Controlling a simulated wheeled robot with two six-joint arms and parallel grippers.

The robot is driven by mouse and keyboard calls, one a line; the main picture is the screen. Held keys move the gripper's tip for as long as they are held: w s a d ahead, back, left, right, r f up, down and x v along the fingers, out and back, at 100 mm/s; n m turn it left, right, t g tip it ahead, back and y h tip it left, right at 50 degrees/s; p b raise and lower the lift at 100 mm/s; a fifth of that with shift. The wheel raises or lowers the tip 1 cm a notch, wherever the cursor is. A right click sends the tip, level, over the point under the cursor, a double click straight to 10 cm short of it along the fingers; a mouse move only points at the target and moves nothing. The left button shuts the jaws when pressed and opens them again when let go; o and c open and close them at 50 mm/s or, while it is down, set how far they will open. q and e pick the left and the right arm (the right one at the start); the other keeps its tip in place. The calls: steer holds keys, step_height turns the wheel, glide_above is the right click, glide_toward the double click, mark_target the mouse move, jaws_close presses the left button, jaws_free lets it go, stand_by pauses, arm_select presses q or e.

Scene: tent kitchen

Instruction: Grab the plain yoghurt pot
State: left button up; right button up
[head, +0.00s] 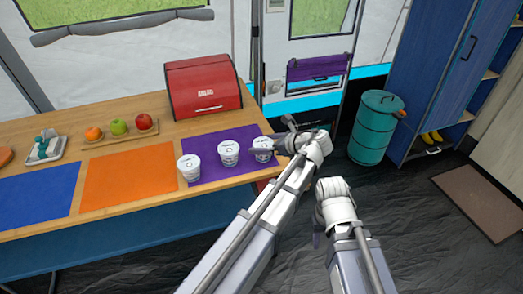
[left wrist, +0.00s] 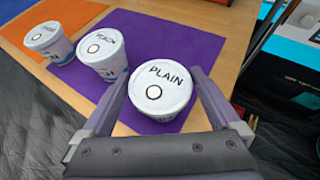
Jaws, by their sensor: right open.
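The plain yoghurt pot is the white tub (head: 263,147) at the right end of a row on the purple mat; its lid reads PLAIN in the left wrist view (left wrist: 161,85). My left gripper (head: 270,143) is at this pot, its fingers (left wrist: 158,75) on either side of it. The fingertips are very close to its sides; I cannot tell whether they press on it. The pot stands upright on the mat. My right gripper (head: 318,237) is open and empty, low over the floor beside the table, partly hidden by its own wrist.
The purple mat (head: 207,143) lies near the table's right end. A red bread box (head: 203,88) stands behind. A teal bin (head: 373,130) stands on the floor.

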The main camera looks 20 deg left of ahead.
arm_select(q)
steer(key=c, duration=1)
steer(key=shift+r, duration=0.1)
steer(key=shift+c, duration=0.2)
